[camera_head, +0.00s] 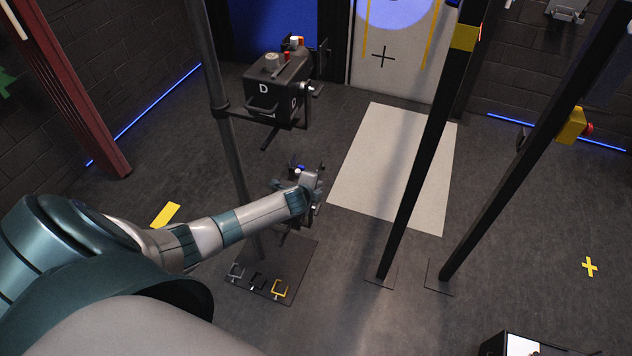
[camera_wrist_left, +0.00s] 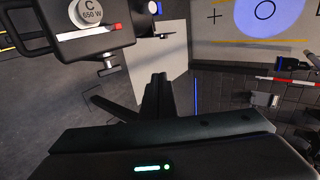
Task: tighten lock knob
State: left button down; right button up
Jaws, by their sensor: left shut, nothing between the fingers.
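A lamp marked "C 650 W" (camera_wrist_left: 90,14) fills the upper left of the left wrist view. A silver lock knob (camera_wrist_left: 108,66) sticks out below its body, left of my fingertips. My left gripper (camera_wrist_left: 155,85) is shut and empty, apart from the knob in the picture. In the head view my left gripper (camera_head: 312,184) covers most of the lower lamp on the stand pole (camera_head: 236,165); its knob cannot be made out there. Above it hangs a black lamp marked D (camera_head: 278,88) with its own silver knob (camera_head: 314,88). My right gripper is not in view.
Two dark posts (camera_head: 425,150) (camera_head: 520,155) stand to the right, one with a yellow box and red button (camera_head: 574,126). A pale floor panel (camera_head: 390,165) lies behind. A dark mat (camera_head: 300,262) with several small clamps lies at the pole's foot. Open floor is at right.

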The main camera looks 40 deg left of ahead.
pick_arm(q)
jog(key=shift+s+d+r, duration=0.1)
jog(key=shift+s+r, duration=0.15)
jog(key=shift+r, duration=0.5)
jog(key=shift+s+r, duration=0.25)
jog(key=shift+r, duration=0.45)
